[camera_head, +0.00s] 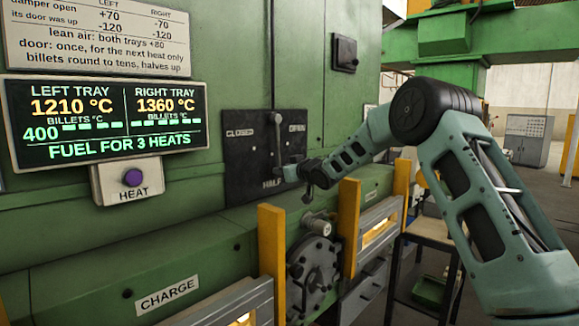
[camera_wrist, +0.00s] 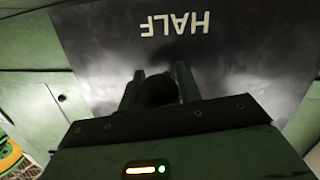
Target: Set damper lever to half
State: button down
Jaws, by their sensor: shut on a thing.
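The HALF label (camera_wrist: 175,23) appears upside down just beyond.
A screen (camera_head: 105,120) shows left tray 1210 °C and right tray 1360 °C. The HEAT button (camera_head: 132,178) is below it. Yellow posts (camera_head: 271,255) and a dark round wheel mechanism (camera_head: 315,268) stand below the plate. A small table (camera_head: 430,240) is at the right.

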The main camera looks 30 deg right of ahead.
jog(key=shift+s+a, duration=0.1)
jog(key=shift+a, duration=0.2)
jog(key=c, duration=1)
grip_release()
jog(key=shift+s, duration=0.1)
jog(key=b+v, duration=0.5)
jog(key=v, duration=1.2)
jog(key=shift+s+d+r, duration=0.1)
jog(key=shift+m, duration=0.3)
